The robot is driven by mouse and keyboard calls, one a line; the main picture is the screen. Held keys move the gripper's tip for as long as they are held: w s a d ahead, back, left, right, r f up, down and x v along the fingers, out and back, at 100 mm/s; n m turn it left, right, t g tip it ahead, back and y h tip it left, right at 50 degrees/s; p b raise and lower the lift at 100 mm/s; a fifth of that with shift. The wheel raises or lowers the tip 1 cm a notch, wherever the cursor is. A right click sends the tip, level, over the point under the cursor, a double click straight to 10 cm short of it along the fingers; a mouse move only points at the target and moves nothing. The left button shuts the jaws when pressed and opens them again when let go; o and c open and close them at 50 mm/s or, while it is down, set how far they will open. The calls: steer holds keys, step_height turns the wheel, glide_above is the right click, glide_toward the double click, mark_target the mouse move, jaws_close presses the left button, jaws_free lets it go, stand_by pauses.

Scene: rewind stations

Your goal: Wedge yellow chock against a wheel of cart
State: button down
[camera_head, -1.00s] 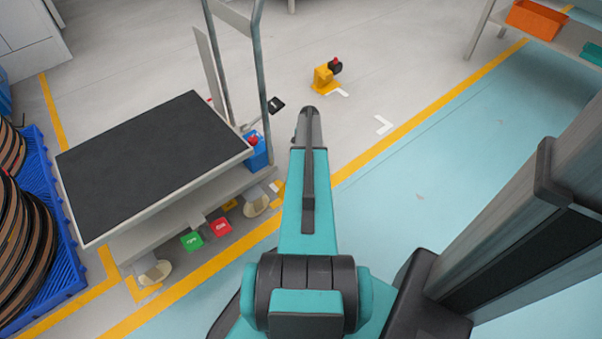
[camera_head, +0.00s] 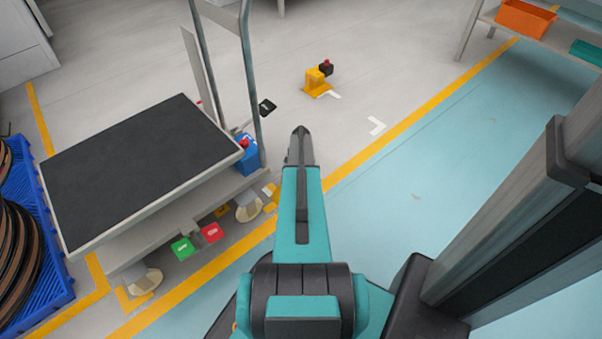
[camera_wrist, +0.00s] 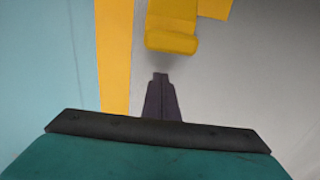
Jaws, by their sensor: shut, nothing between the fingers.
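The cart (camera_head: 60,217) stands at the left with a dark top and a grey lower frame. Its near wheels show below: one right wheel (camera_head: 247,208) and one left wheel (camera_head: 141,280). A yellow block, seemingly the chock (camera_wrist: 172,30), lies on the grey floor in the wrist view, just beyond my fingertips. My gripper (camera_wrist: 160,76) is shut and empty, with a small gap to the block. In the head view, yellow pieces show beside the right wheel, partly behind my arm. I cannot clearly tell the chock from floor marking there. No wheel shows in the wrist view.
A yellow floor line (camera_wrist: 115,50) runs beside the block. A yellow stand (camera_head: 315,82) with a black and red top is on open floor. Green (camera_head: 183,249) and red (camera_head: 212,232) blocks sit at the cart's near side. A blue pallet (camera_head: 57,245) holds reels at left.

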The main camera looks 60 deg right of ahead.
steer(key=shift+w+a+r+b, duration=0.1)
steer(key=shift+w+a+b, duration=0.15)
steer(key=shift+a, duration=0.35)
steer(key=shift+w+a+f+b, duration=0.1)
steer(key=shift+a+b, duration=0.1)
steer(key=shift+a, duration=0.4)
steer(key=shift+w+a+r+b, duration=0.1)
steer(key=shift+w+a+b, duration=0.15)
steer(key=shift+a, duration=0.35)
steer(key=shift+a, duration=0.1)
steer(key=a+p, duration=0.1)
steer(key=a, duration=0.1)
steer(key=w+a, duration=0.1)
steer(key=a, duration=0.1)
steer(key=w+a+p, duration=0.1)
steer(key=a, duration=0.1)
steer(key=shift+r+p, duration=0.1)
steer(key=shift+p, duration=0.25)
steer(key=shift+a, duration=0.15)
steer(key=shift+d, duration=0.2)
